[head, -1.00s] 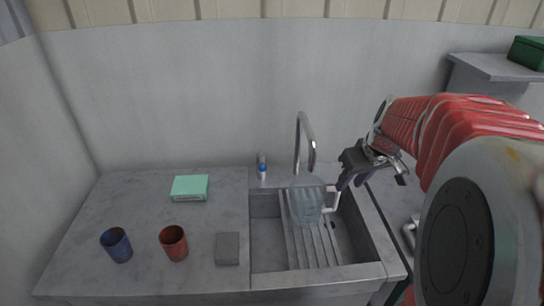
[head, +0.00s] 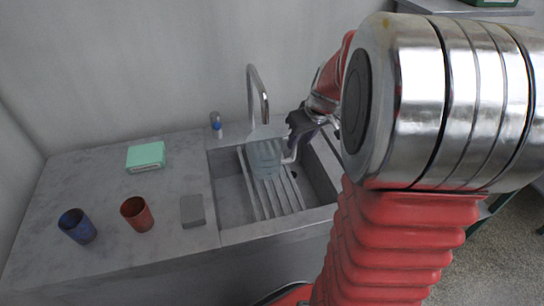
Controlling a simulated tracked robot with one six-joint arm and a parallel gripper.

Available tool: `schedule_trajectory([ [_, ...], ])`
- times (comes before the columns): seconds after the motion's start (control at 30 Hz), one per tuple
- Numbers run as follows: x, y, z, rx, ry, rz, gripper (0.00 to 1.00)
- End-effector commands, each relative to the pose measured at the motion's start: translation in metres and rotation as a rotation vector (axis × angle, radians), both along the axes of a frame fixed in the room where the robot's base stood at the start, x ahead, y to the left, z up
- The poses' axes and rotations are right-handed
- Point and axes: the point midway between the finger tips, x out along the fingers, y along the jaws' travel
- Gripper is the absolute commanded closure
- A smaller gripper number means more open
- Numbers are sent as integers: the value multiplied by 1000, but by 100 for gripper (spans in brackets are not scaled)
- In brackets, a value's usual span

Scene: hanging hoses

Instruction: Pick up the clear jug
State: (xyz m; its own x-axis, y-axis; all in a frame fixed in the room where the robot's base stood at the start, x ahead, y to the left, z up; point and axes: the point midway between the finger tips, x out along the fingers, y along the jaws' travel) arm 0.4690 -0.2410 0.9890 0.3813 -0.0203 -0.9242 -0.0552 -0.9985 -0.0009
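The clear jug (head: 265,160) stands in the sink on a ribbed draining rack (head: 254,196), under the tap. It looks upright, and its pale handle (head: 290,156) is on its right side. My gripper (head: 295,142) comes down from the upper right, and its fingers are at the handle. They overlap the handle in the picture. I cannot tell whether they touch it or have closed on it. My arm covers much of the right side of the head view.
The curved tap (head: 262,95) rises behind the jug. A small blue-capped bottle (head: 216,124) stands behind the sink. A green box (head: 146,157), a grey block (head: 192,211), a red cup (head: 137,214) and a blue cup (head: 77,226) are on the left counter.

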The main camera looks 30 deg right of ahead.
Motion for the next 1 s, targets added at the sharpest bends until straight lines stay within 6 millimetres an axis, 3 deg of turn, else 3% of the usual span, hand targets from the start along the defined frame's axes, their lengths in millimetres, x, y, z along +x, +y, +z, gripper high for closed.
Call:
schedule_trajectory([
  [0.17, 6, 0, -15, 0, 0, 0, 66],
  [0.63, 8, -1, -21, 1, 1, -2, 66],
  [1.0, 24, -1, -58, 0, 1, -2, 66],
])
